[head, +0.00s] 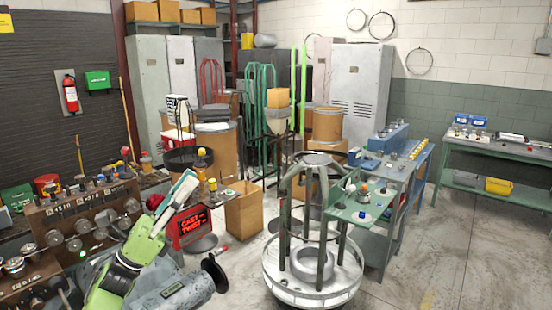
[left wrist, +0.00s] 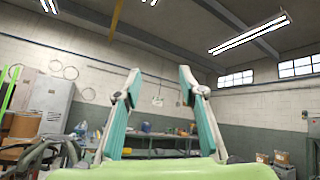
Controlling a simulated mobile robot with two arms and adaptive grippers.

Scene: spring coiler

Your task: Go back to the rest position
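My left arm, light green, comes in at the lower left of the head view. Its white and teal left gripper (head: 182,188) points up and to the right, in front of the workbench area. In the left wrist view the two teal fingers of the left gripper (left wrist: 160,76) stand well apart with nothing between them, so it is open and empty. The fingers point up toward the far wall and ceiling there. My right gripper shows in neither view.
A round-based metal frame (head: 312,292) stands at centre. A green workbench (head: 500,150) is at right. Open concrete floor (head: 450,255) lies at lower right.

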